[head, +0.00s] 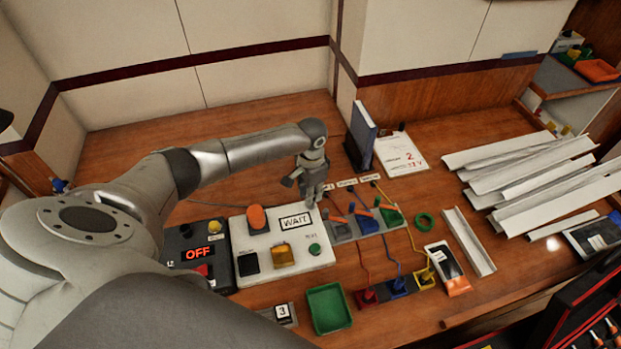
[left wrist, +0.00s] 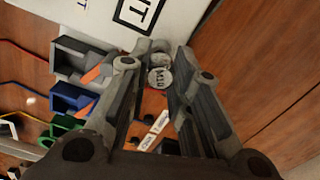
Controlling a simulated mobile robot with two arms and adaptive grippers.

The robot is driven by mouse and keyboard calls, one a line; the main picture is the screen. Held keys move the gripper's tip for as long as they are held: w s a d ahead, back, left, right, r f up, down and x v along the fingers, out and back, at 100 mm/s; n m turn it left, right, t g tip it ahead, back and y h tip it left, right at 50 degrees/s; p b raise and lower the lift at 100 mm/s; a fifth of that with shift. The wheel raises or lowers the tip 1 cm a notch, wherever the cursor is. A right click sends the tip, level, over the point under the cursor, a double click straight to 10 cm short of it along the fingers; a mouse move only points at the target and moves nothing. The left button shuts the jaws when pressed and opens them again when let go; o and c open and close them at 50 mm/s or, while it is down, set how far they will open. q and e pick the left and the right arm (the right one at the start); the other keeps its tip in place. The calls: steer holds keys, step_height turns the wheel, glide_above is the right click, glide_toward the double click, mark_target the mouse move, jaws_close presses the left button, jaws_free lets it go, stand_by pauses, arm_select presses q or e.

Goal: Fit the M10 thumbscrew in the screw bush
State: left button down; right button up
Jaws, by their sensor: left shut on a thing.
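My left gripper (head: 311,196) is low over the right end of the white panel, by the grey holder. In the left wrist view its two fingers (left wrist: 160,62) are shut on a small grey round thumbscrew (left wrist: 160,78), whose face reads M10. In the head view the thumbscrew cannot be told from the fingers. I cannot make out the screw bush in either view. It may be hidden by the gripper. Whether the thumbscrew touches anything below cannot be told. My right gripper is not in view.
The white panel (head: 262,222) carries a WAIT display, an orange knob and a green button. Beside it are grey, blue (head: 367,222) and green holders with orange parts and cables. A green tray (head: 328,308) stands in front. A blue binder (head: 362,138) stands behind.

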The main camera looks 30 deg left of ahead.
arm_select(q)
steer(key=shift+f+b, duration=0.3)
steer(key=shift+f, duration=0.4)
steer(key=c, duration=1.2)
jaws_free()
steer(key=shift+r, duration=0.1)
steer(key=shift+c, duration=0.2)
step_height(320, 180, up, 12)
steer(key=shift+d, duration=0.1)
